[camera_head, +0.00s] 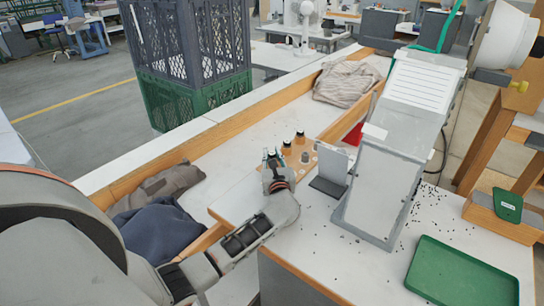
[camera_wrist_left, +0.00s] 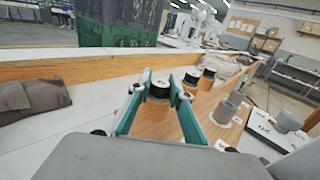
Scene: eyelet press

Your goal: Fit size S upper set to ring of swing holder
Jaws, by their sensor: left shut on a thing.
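My left gripper (camera_head: 272,158) is over the near left corner of a wooden board (camera_head: 278,184). In the left wrist view its two teal-lined fingers (camera_wrist_left: 163,82) are shut on a dark-topped die (camera_wrist_left: 160,90). I cannot tell whether this die is clear of the board or which size it is. Two similar dark-topped, copper-coloured dies (camera_wrist_left: 190,83) stand beside it, and they show in the head view (camera_head: 300,138). A grey die (camera_head: 305,157) stands on the same board. The grey press (camera_head: 385,165) stands to the right. I cannot make out the swing holder's ring. My right gripper is not in view.
Folded cloths (camera_head: 155,205) lie at the left in a wood-edged trough. A green crate (camera_head: 195,95) stands behind.

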